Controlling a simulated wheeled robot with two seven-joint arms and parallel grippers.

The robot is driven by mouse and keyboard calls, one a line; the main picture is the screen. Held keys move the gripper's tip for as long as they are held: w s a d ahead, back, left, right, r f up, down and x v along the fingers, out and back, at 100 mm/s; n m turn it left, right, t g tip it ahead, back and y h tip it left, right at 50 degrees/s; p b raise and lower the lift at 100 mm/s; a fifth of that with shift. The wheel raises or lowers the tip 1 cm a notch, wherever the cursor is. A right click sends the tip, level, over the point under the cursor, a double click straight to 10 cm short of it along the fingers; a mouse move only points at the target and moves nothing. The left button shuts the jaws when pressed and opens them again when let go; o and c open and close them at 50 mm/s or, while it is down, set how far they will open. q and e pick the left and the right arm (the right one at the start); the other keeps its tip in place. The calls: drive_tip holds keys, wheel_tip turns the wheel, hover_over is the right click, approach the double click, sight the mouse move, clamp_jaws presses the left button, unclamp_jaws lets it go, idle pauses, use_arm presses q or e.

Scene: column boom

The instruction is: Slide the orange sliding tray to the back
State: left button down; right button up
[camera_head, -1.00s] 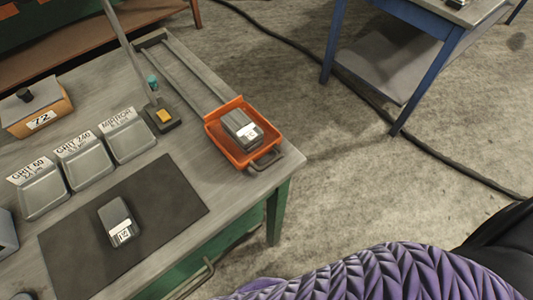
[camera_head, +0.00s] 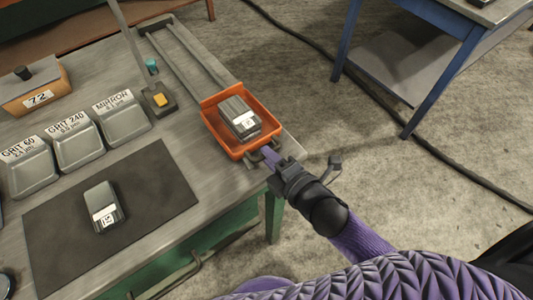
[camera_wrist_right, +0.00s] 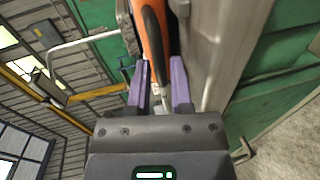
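The orange sliding tray (camera_head: 206,108) sits at the front end of two rails on the workbench and holds a grey block with a white label (camera_head: 239,117). Its dark handle (camera_head: 251,157) is at the front, by the bench edge. My right gripper (camera_head: 271,157) is at this handle. In the right wrist view my right gripper (camera_wrist_right: 161,85) has its purple fingers apart, with the orange tray (camera_wrist_right: 155,40) just beyond them; firm contact with the handle cannot be made out. My left gripper is not in view.
The rails (camera_head: 190,52) run clear behind the tray. A small dark stand with a yellow patch (camera_head: 159,100) and a post is close to their left. Labelled grey bins (camera_head: 78,143) and a dark mat (camera_head: 60,230) with another grey block (camera_head: 101,205) lie further left.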

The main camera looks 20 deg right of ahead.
drive_tip(key=shift+x, duration=0.9)
drive_tip(key=shift+s, duration=0.1)
clamp_jaws()
idle(0.7)
